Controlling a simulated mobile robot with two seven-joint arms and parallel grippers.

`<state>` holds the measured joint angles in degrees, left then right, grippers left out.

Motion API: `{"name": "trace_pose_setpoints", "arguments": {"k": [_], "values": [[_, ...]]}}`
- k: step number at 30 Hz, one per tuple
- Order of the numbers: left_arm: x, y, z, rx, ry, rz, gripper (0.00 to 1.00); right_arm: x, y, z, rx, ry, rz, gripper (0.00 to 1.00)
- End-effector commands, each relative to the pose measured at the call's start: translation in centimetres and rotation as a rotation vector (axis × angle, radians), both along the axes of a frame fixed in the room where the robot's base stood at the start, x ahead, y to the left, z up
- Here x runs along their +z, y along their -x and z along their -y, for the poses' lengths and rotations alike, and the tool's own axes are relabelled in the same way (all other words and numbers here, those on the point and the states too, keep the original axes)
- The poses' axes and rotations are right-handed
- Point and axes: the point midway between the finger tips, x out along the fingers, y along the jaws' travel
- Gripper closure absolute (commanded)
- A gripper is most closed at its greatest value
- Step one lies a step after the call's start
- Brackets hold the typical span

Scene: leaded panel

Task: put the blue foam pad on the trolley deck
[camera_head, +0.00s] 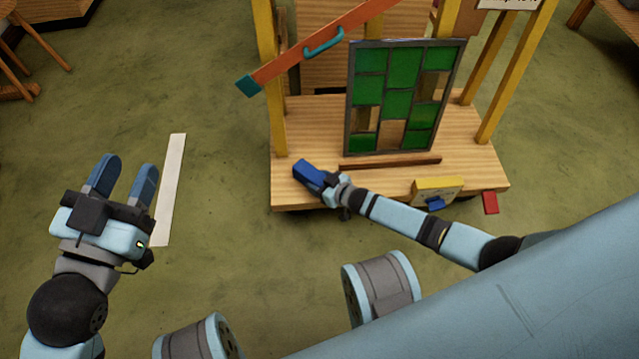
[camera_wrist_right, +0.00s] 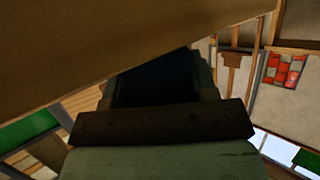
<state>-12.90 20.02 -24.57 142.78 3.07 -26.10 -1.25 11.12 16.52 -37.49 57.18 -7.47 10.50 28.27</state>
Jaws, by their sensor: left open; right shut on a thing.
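The blue foam pad (camera_head: 307,173) is at the tip of my right gripper (camera_head: 322,181) in the head view. It appears over the front left part of the wooden trolley deck (camera_head: 295,130); I cannot tell whether it touches the deck. My right gripper is shut on the pad, and its fingers are hard to separate from it. In the right wrist view a dark block (camera_wrist_right: 155,82) shows in shadow beyond the gripper's mount. My left gripper (camera_head: 124,172) is open and empty above the floor, left of the trolley.
A green leaded panel (camera_head: 400,95) stands upright on the deck behind a wooden strip (camera_head: 390,165). An orange bar (camera_head: 310,50) with a teal handle slants across the trolley's upper left. Yellow posts (camera_head: 270,80) rise at its sides. A white strip (camera_head: 172,185) lies on the floor.

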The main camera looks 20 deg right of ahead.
Motion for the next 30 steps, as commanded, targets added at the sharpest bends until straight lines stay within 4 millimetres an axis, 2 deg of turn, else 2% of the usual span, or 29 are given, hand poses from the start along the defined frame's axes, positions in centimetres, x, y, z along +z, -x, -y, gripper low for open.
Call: {"name": "trace_pose_setpoints", "arguments": {"k": [6,7,9,10,20,26,30], "values": [[-0.2,0.2,0.0,0.000,0.003,-0.011,0.57,-0.3,0.0,0.0,0.000,0.000,-0.001,0.70],[-0.2,0.2,0.0,0.000,0.003,-0.012,0.57,-0.2,0.0,0.0,0.000,0.000,0.000,0.41],[-0.2,0.2,0.1,0.000,0.006,-0.012,0.57,-0.2,0.0,0.0,0.000,0.000,0.000,0.25],[-0.1,0.2,0.1,0.000,0.007,-0.012,0.57,-0.2,0.0,0.0,0.000,0.000,0.000,0.22],[0.0,0.2,0.2,0.003,0.017,-0.012,0.57,0.1,0.0,0.0,0.000,0.000,0.000,0.22],[1.4,0.3,0.3,-0.009,0.043,-0.068,0.57,1.7,2.7,1.5,-0.002,0.001,-0.004,0.22],[0.0,1.5,1.0,-0.005,0.119,-0.212,0.57,3.0,5.3,2.9,0.000,0.001,-0.003,0.22]]}}
